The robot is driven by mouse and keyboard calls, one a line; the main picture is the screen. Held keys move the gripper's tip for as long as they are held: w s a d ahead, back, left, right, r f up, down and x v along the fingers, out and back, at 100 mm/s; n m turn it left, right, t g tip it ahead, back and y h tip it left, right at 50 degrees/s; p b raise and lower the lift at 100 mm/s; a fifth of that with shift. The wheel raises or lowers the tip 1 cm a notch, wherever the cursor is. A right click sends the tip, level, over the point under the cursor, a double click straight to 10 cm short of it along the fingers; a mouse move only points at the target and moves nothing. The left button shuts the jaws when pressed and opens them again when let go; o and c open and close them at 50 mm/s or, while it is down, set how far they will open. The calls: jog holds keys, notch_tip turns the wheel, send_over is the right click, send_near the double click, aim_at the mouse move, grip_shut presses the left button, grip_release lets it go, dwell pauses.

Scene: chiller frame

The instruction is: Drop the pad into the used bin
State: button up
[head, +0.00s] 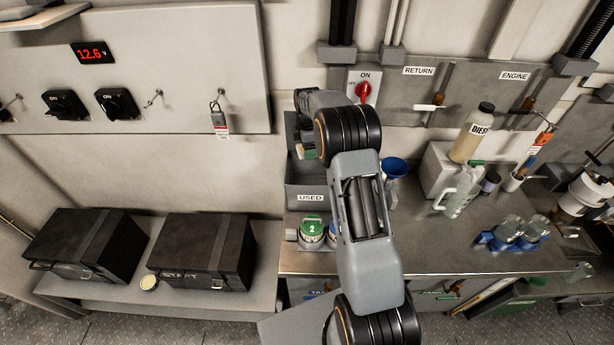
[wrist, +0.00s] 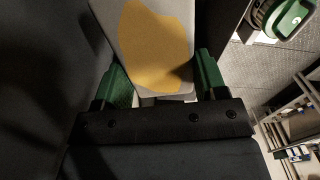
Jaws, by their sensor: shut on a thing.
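My gripper (wrist: 163,82) is shut on a pale grey pad (wrist: 150,35) with a large yellow stain, its green fingers on either side. In the head view my gripper (head: 307,146) is mostly behind my arm, over the upper part of the grey used bin (head: 304,180), which carries a USED label. Dark surfaces flank the pad in the wrist view. The pad cannot be made out in the head view, and I cannot tell how deep it is in the bin.
A green-lidded jar marked 2 (head: 312,229) stands in front of the bin. A blue funnel (head: 396,167) is right of my arm. A DIESEL bottle (head: 473,133) and other vessels stand farther right on the metal bench (head: 430,262). Two black cases (head: 205,250) sit at left.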

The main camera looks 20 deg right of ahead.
jog(key=shift+w+f, duration=0.1)
jog(key=shift+f, duration=0.15)
jog(key=shift+d+f+b, duration=0.2)
jog(key=shift+f+b, duration=0.35)
jog(key=shift+f, duration=0.05)
notch_tip(320, 180, down, 4)
jog(key=shift+f+b, duration=0.1)
jog(key=shift+b, duration=1.15)
jog(key=o, duration=1.1)
jog(key=shift+c, duration=0.2)
